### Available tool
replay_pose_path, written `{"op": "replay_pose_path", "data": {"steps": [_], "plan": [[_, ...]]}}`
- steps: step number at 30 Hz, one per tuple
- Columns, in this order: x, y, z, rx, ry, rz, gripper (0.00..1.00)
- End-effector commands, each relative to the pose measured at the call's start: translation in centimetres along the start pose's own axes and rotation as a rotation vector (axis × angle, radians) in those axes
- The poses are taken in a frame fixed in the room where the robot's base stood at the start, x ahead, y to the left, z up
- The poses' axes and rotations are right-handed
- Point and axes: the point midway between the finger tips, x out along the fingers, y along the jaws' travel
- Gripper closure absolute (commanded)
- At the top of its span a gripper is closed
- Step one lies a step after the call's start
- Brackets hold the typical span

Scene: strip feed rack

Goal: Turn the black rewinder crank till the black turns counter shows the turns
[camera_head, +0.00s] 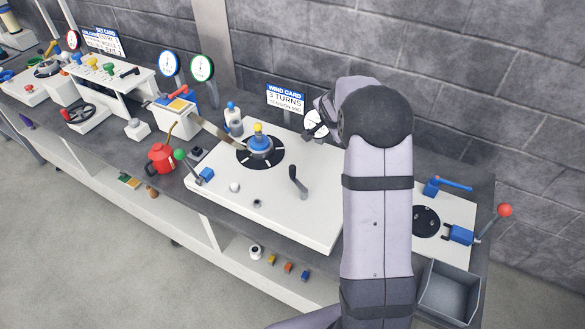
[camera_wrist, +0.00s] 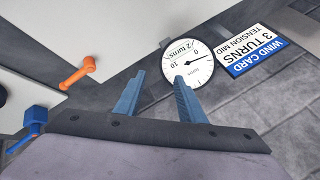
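The black rewinder crank (camera_head: 298,182) stands on the white rewinder plate (camera_head: 255,205) in the head view, its arm leaning up and left. The wind card (camera_head: 286,98) says 3 turns, tension mid. My gripper (camera_wrist: 159,76) is open and empty, its two fingers apart before the counter. The crank is not seen in the wrist view, and my fingers are hidden in the head view.
A grey bin (camera_head: 450,290) and red-ball lever (camera_head: 504,211) are at right. The wrist view shows an orange handle (camera_wrist: 77,73).

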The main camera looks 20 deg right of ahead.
Motion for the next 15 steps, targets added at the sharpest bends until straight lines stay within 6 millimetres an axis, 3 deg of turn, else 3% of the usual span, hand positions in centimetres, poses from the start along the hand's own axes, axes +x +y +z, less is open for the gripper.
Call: {"op": "replay_pose_path", "data": {"steps": [7,15], "plan": [[-1.4,0.8,4.3,0.316,-0.071,0.25,0.64],[-5.6,1.1,11.1,0.578,-0.18,0.53,0.64]]}}
